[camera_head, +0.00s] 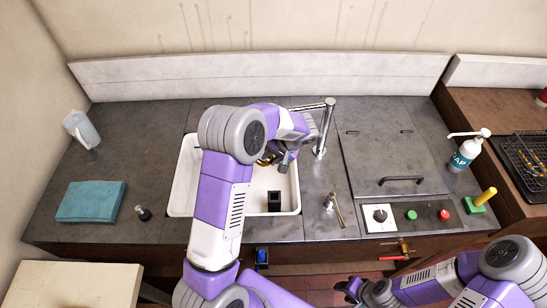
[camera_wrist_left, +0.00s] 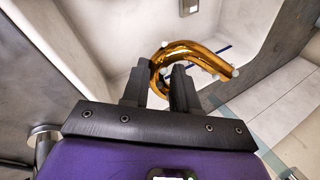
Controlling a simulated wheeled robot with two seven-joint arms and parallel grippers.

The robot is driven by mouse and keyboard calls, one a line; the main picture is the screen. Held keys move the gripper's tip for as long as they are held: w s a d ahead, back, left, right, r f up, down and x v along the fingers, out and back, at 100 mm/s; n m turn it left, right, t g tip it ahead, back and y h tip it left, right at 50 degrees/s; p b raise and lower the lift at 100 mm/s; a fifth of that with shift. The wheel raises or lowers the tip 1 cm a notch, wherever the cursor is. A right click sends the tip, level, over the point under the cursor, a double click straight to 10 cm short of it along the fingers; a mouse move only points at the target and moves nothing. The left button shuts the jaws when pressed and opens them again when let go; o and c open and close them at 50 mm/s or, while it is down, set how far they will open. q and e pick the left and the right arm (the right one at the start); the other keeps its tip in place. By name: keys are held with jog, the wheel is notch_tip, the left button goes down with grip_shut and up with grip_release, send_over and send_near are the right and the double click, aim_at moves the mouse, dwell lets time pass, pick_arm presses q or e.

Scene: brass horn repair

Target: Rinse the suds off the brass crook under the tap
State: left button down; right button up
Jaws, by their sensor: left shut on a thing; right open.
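The brass crook (camera_wrist_left: 200,47) is a curved golden tube with several white suds blobs on it. My left gripper (camera_wrist_left: 160,78) is shut on it, with the tube between the black fingers. In the head view the crook (camera_head: 264,158) is mostly hidden by my left arm. My left gripper (camera_head: 283,160) is over the white sink (camera_head: 181,190), near its right side. The chrome tap (camera_head: 326,125) stands just right of the sink, its spout reaching left behind my arm. I see no water stream. My right gripper (camera_head: 350,291) is open and empty, low in front of the counter.
A lever handle (camera_head: 335,207) stands on the counter right of the sink. A black square item (camera_head: 274,201) is in the sink. A teal cloth (camera_head: 91,201), black knob-like item (camera_head: 143,213) and jug (camera_head: 82,130) are left. A soap bottle (camera_head: 464,154) is right.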

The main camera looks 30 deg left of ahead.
pick_arm(q)
jog(key=shift+w, duration=0.15)
dwell(0.3)
jog(key=shift+w, duration=0.45)
jog(key=shift+s, duration=0.2)
jog(key=shift+s+b, duration=0.4)
jog(key=shift+b, duration=0.05)
jog(key=shift+w, duration=0.15)
jog(key=shift+w, duration=0.45)
